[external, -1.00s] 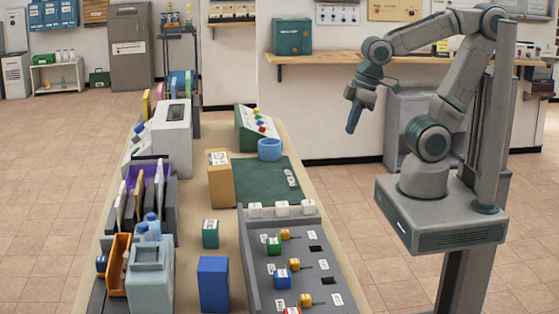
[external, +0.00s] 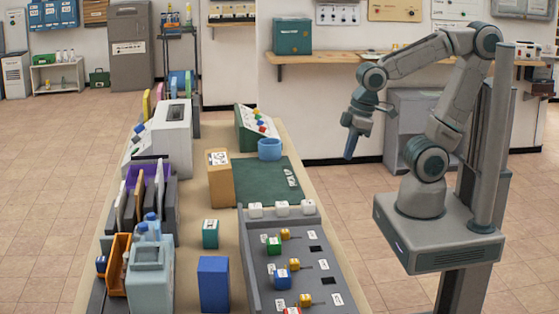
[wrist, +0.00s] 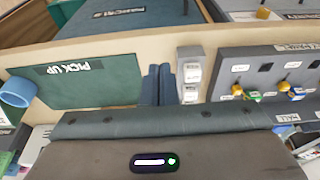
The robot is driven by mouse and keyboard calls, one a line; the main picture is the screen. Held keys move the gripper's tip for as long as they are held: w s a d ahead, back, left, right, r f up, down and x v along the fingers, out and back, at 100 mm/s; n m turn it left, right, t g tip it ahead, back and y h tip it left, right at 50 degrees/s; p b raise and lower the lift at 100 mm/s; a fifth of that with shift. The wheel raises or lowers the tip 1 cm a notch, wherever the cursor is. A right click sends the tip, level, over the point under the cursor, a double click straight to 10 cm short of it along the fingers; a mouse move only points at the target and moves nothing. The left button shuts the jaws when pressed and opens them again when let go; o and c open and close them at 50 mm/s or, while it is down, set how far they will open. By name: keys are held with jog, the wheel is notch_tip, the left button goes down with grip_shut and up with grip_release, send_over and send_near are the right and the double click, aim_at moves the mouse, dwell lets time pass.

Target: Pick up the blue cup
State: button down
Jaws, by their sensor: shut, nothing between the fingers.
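The blue cup (external: 269,149) stands upright at the far end of the dark green mat (external: 262,182) on the long table, in front of the sloped button panel. In the wrist view the cup (wrist: 18,92) shows at the left edge, beside the green mat (wrist: 85,84) marked "PICK UP". My gripper (external: 350,147) hangs in the air to the right of the table, fingers pointing down, well apart from the cup. In the wrist view its two blue-grey fingers (wrist: 158,85) are together with nothing between them.
A tan box (external: 220,180) stands at the mat's left edge. A grey tray (external: 295,265) with small coloured blocks and white cubes lies nearer on the table. A green button panel (external: 258,127) stands just behind the cup. Open floor lies between table and arm base.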

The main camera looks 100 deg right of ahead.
jog(key=shift+c, duration=0.3)
grip_release()
jog(key=w+d+r+m+g+p, duration=0.1)
jog(key=w+d+r+m, duration=0.25)
jog(key=w+d, duration=0.35)
jog(key=m+g+p, duration=0.2)
jog(key=m+p, duration=0.2)
jog(key=m, duration=0.7)
send_over(270, 147)
jog(key=d, duration=0.4)
notch_tip(270, 147, down, 5)
notch_tip(270, 147, down, 8)
jog(key=shift+w+a, duration=0.1)
jog(key=shift+w, duration=0.05)
jog(key=shift+s+d+f+p, duration=0.15)
jog(key=shift+f+p, duration=0.35)
jog(key=shift+f, duration=0.85)
jog(key=shift+s+d+f+p, duration=0.15)
jog(key=shift+f+p, duration=0.35)
jog(key=shift+f, duration=0.85)
